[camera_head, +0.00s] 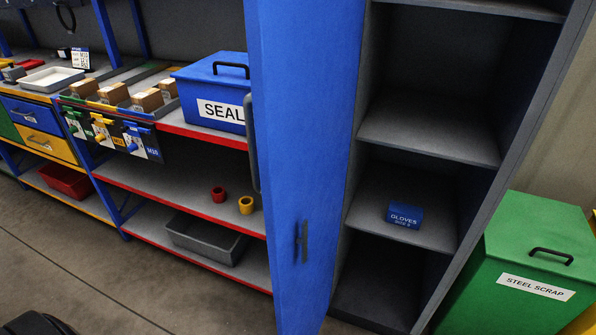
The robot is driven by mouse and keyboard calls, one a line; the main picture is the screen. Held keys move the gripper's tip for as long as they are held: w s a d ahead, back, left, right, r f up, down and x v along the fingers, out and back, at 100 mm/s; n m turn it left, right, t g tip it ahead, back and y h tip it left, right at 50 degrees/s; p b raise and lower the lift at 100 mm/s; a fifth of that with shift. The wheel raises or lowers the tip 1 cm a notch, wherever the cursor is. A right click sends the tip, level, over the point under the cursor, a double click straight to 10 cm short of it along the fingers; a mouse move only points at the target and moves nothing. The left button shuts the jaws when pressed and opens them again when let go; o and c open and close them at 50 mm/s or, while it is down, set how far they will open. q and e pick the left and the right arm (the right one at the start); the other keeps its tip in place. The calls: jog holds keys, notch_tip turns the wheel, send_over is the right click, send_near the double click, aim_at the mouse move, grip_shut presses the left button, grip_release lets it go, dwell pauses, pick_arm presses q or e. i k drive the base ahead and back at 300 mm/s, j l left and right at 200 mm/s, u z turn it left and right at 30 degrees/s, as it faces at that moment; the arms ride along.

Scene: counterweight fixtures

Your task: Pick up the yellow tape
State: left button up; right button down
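The yellow tape (246,205) is a small roll on the middle shelf of the red-edged rack. It sits close to the blue cabinet door, apart from it in the picture. A red roll (218,194) of similar size is just to its left. Neither of my grippers shows in the head view. A dark shape at the bottom left corner is too cut off to identify.
The tall blue door (296,150) stands open beside the rack. The cabinet's shelf holds a blue gloves box (404,215). A blue SEAL box (212,88) stands above the tape, and a grey bin (206,240) below. The floor (90,270) in front is mostly clear.

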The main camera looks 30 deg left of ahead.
aim_at(246, 203)
jog(key=j+z, duration=0.1)
jog(key=j, duration=0.3)
jog(key=k+j+z, duration=0.1)
jog(key=j, duration=0.35)
jog(key=k+j+z, duration=0.1)
jog(key=j, duration=0.3)
jog(key=k+j, duration=0.1)
jog(key=j, duration=0.3)
jog(key=z, duration=0.05)
